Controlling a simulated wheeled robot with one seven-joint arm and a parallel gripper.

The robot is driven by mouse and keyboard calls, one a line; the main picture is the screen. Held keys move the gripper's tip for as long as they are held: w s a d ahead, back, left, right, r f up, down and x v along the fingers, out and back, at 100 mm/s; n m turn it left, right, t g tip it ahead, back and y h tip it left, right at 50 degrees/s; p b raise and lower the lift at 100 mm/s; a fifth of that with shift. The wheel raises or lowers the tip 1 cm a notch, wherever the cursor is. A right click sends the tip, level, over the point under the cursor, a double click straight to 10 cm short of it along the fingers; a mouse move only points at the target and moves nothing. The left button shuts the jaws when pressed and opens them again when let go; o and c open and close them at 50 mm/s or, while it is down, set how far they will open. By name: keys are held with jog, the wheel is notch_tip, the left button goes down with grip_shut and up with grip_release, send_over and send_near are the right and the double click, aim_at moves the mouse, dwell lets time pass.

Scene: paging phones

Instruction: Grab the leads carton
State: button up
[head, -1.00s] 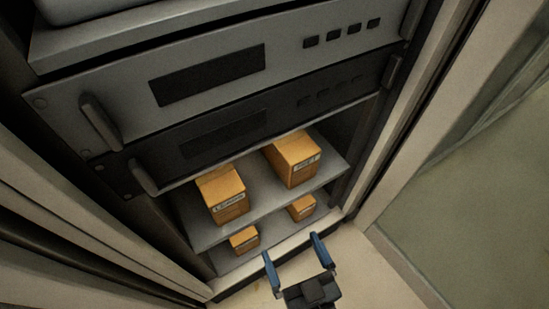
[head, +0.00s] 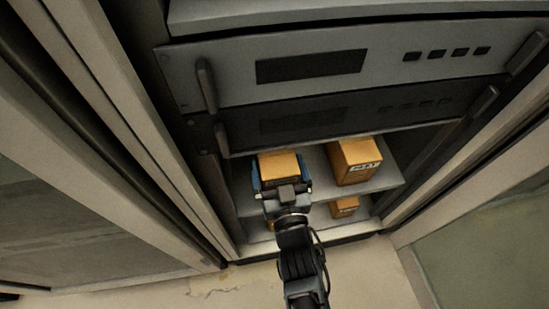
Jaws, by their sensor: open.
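Two orange cartons stand on the upper grey shelf below the rack units. The left one (head: 279,164) carried a label that seemed to read "LEADS" in the earlier view; its label face is now hidden behind my gripper. My gripper (head: 281,179) is open in front of this left carton. One blue finger shows at the carton's left side and the other at its right side. I cannot tell whether either finger touches it. The right carton (head: 355,161) has a white label too small to read surely.
Smaller orange cartons sit on the lower shelf; the right one (head: 345,206) shows clearly, the left one is mostly hidden by my arm. Rack units with handles, the lower one dark (head: 350,117), hang just above. Cabinet side walls bound the opening. Clear floor (head: 200,290) lies in front.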

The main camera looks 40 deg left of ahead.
jog(key=shift+w+a, duration=0.25)
jog(key=c, duration=0.9)
jog(key=shift+r, duration=0.1)
jog(key=shift+c, duration=0.7)
